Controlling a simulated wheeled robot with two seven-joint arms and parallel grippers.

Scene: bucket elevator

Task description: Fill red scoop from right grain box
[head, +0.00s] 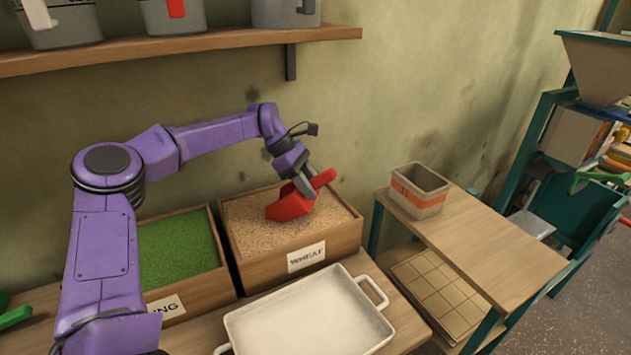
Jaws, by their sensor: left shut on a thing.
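The red scoop (289,204) is over the right grain box (301,263), a wooden box labelled WHEAT and filled with tan grain (245,219). My left gripper (305,187) is shut on the red scoop, near its handle, which points up to the right. The scoop's bowl is low at the grain surface; I cannot tell whether it touches the grain or holds any. The left grain box (180,305) holds green grain, and its label is partly hidden by my left arm. My right gripper is not in view.
A white tray (310,318) with handles stands in front of the wheat box. A grey bin with an orange band (416,197) stands on a wooden table (480,245) at right. A shelf (190,48) with containers hangs above. A green-framed machine (560,170) stands far right.

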